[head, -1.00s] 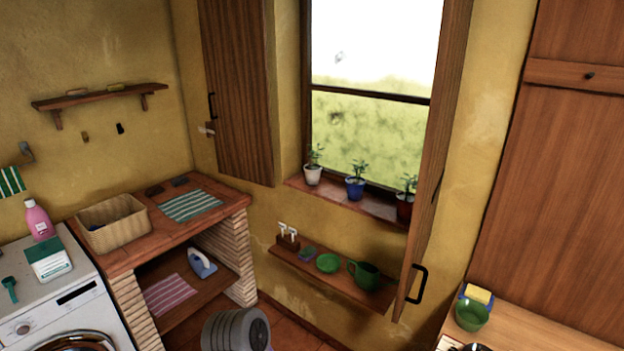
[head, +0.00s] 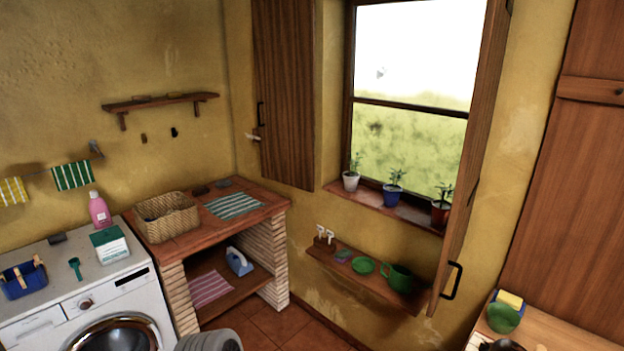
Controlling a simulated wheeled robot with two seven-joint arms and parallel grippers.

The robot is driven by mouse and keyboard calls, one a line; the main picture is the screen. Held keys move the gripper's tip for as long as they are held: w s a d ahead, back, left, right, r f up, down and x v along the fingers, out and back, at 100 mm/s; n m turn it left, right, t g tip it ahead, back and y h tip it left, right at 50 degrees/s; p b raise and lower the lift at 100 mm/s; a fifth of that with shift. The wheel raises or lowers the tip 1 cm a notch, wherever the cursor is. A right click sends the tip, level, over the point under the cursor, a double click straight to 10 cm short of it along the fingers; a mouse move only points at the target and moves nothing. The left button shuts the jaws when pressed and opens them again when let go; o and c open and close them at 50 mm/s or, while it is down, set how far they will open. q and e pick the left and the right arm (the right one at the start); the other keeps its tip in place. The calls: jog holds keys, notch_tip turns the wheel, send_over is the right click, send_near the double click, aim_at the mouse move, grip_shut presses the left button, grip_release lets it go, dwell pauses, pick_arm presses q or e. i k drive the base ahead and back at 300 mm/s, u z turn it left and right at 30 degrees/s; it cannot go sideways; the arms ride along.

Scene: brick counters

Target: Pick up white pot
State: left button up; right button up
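The white pot (head: 351,182) holds a small green plant and stands upright at the left end of the window sill (head: 403,208). A blue pot (head: 392,198) with a plant stands to its right, and a dark red pot (head: 439,213) with a plant stands farther right near the open shutter. Neither of my grippers shows in the head view, so nothing is seen near the white pot.
Below the sill a wooden shelf (head: 340,266) carries a green plate (head: 363,265) and green mug (head: 399,278). An open wooden shutter (head: 474,160) juts out at right. A brick counter (head: 181,244) with a basket (head: 168,217) and a washing machine (head: 118,303) stand at left.

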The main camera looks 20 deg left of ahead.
aim_at(351, 182)
jog(key=u, duration=0.9)
jog(key=i, duration=1.55)
jog(key=z, duration=0.3)
jog(key=i, duration=1.3)
jog(key=z, duration=1)
